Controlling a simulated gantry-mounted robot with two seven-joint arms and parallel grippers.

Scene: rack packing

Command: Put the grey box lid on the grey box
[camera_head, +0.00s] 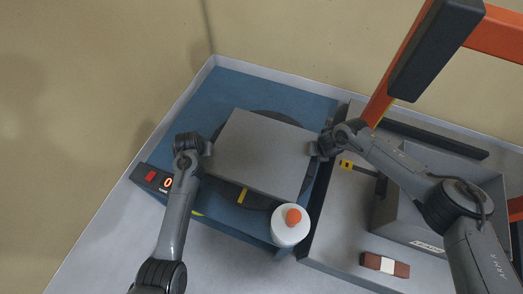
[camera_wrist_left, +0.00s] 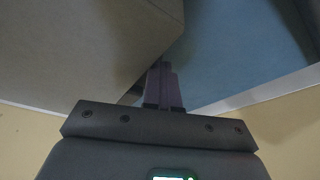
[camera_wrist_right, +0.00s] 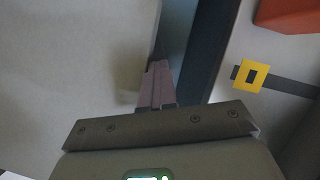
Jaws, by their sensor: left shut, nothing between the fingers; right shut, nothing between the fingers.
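A broad flat grey slab (camera_head: 262,152), which looks like the grey box lid, is over a dark round plate (camera_head: 223,195) on the blue surface. I cannot tell if it rests there or is held just above it. My left gripper (camera_head: 208,148) is shut at its left edge, with its fingers beside the grey side (camera_wrist_left: 90,45) in the left wrist view. My right gripper (camera_head: 316,149) is shut at its right edge, beside the grey face (camera_wrist_right: 70,65) in the right wrist view. Neither has anything between its fingers. An open grey box (camera_head: 392,213) with a label stands at right, partly behind my right arm.
A white jar with an orange cap (camera_head: 290,225) stands close to the slab's near right corner. A red-brown block with a white band (camera_head: 385,264) lies in the right-hand tray. A small panel with a red button (camera_head: 151,176) is at left. An orange frame (camera_head: 400,65) rises behind.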

